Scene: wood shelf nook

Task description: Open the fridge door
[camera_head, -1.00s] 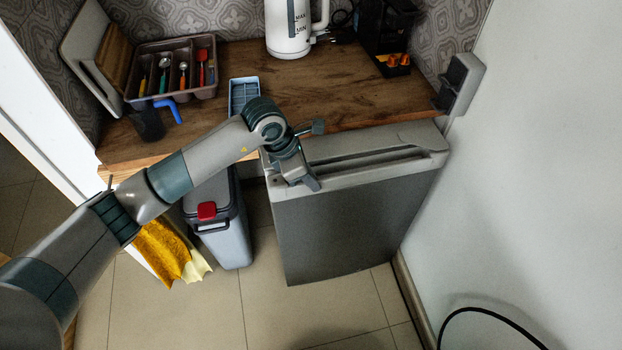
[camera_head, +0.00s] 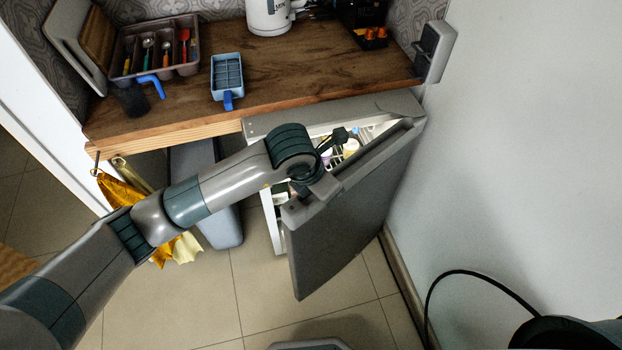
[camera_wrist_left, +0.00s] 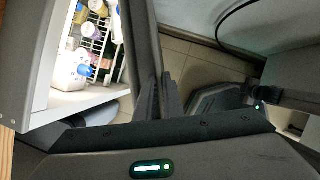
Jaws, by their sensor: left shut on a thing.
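The grey fridge door (camera_head: 345,215) stands partly open under the counter, its left edge swung out from the body and its hinge side at the right near the wall. My left gripper (camera_head: 318,188) is shut on the door's upper left edge. The wrist view shows the fingers (camera_wrist_left: 158,97) at the edge of the door (camera_wrist_left: 140,45). The fridge interior (camera_wrist_left: 92,45) is lit, with a wire rack and several bottles and cartons. The fridge body's top (camera_head: 330,116) shows behind the door.
A wooden counter (camera_head: 290,75) holds a cutlery tray (camera_head: 158,48), a blue tray (camera_head: 227,75) and a white kettle (camera_head: 268,15). A grey bin (camera_head: 222,225) stands left of the fridge. The white wall (camera_head: 510,150) is close on the right.

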